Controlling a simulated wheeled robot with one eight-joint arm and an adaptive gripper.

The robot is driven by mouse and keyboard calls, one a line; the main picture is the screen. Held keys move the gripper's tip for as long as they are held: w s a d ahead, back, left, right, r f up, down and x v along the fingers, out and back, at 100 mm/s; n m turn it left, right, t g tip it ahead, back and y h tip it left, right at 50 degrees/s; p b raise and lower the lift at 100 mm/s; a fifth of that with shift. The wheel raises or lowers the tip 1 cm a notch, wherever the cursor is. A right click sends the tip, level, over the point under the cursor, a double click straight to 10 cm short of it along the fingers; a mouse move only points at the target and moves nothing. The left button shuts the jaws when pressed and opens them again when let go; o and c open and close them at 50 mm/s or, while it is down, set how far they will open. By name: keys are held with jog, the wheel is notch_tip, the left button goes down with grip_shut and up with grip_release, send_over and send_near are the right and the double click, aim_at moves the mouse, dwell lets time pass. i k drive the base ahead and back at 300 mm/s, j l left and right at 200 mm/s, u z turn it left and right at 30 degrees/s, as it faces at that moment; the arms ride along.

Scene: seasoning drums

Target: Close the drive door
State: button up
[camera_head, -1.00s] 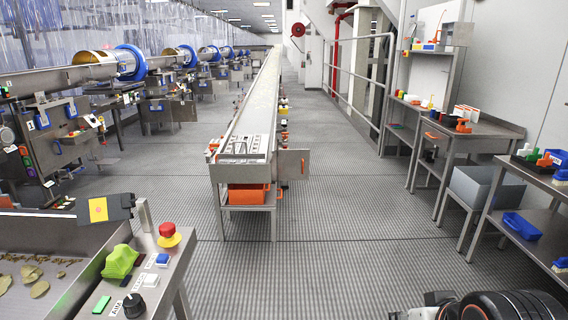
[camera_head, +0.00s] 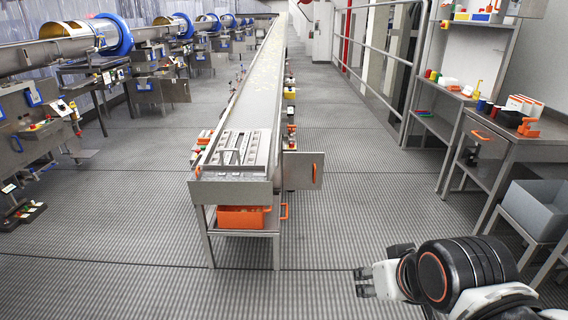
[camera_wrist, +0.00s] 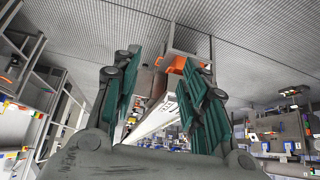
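The door (camera_head: 302,170) is a flat grey metal panel with an orange handle (camera_head: 314,172). In the head view it juts out to the right from the near end of the long conveyor (camera_head: 235,187), so it stands open. My gripper (camera_head: 363,283) is at the lower right of the head view, in front of and to the right of the door, and apart from it. In the wrist view my gripper (camera_wrist: 162,95) has its two green-padded fingers spread wide with nothing held. The conveyor (camera_wrist: 155,122) shows between them; the fingers partly hide the conveyor's end.
An orange bin (camera_head: 243,217) sits on the shelf under the conveyor's near end. Metal side tables (camera_head: 505,145) and a grey tub (camera_head: 540,208) stand along the right. Processing machines line the left. The striped floor in front of the conveyor is clear.

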aim_at(302, 170)
jog(key=i+j, duration=0.15)
jog(key=i, duration=0.4)
jog(key=i+j+z, duration=0.1)
jog(key=i, duration=0.4)
jog(key=i+j, duration=0.3)
jog(key=i, duration=0.25)
jog(key=i+j+z, duration=0.1)
jog(key=i, duration=0.4)
jog(key=i+j, duration=0.35)
jog(key=i, duration=0.2)
jog(key=z, duration=0.05)
